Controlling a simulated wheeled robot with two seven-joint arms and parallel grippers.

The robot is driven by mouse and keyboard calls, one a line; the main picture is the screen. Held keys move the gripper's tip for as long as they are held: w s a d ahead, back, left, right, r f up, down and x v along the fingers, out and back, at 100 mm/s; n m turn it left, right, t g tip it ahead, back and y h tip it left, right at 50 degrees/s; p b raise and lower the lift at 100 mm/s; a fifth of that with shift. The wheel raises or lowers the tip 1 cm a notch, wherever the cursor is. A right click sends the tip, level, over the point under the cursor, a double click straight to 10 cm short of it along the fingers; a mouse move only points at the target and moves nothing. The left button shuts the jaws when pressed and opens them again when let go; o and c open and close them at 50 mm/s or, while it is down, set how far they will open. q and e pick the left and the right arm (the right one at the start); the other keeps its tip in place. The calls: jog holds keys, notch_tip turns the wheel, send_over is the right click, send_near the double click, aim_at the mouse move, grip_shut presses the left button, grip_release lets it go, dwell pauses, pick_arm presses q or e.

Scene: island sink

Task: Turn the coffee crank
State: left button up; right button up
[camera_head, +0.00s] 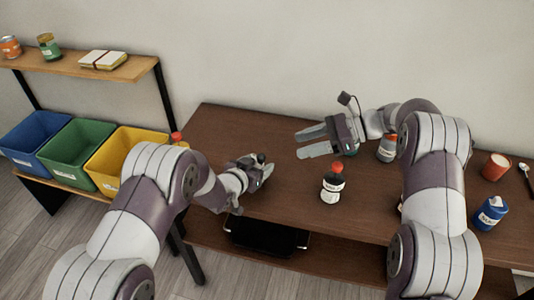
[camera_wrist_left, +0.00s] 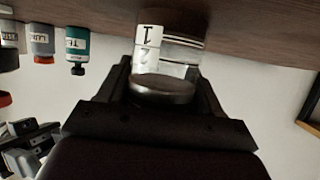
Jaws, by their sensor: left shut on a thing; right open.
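My left gripper (camera_head: 266,172) is low over the left part of the brown table (camera_head: 225,125). In the left wrist view its jaws (camera_wrist_left: 163,78) are shut on a clear jar-like container (camera_wrist_left: 182,50) with a white label and a dark round top (camera_wrist_left: 160,90). The jar is mostly hidden by the gripper in the head view. I cannot make out a crank on it.
A grey bottle (camera_head: 387,150), a blue bottle (camera_head: 490,214), an orange-red cup (camera_head: 496,167) and a spoon (camera_head: 528,180) are on the right. Blue (camera_head: 38,128), green (camera_head: 72,143) and yellow (camera_head: 108,155) bins stand left. The table's back left is clear.

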aim_at(260, 157)
jog(key=x, duration=1.1)
jog(key=shift+r, duration=0.15)
grip_shut()
jog(key=shift+s+a+m+t, duration=0.2)
jog(key=shift+m+t, duration=0.55)
jog(key=shift+t, duration=0.05)
jog(key=shift+s+a+m+t, duration=0.2)
jog(key=shift+m+t, duration=0.55)
jog(key=shift+t, duration=0.05)
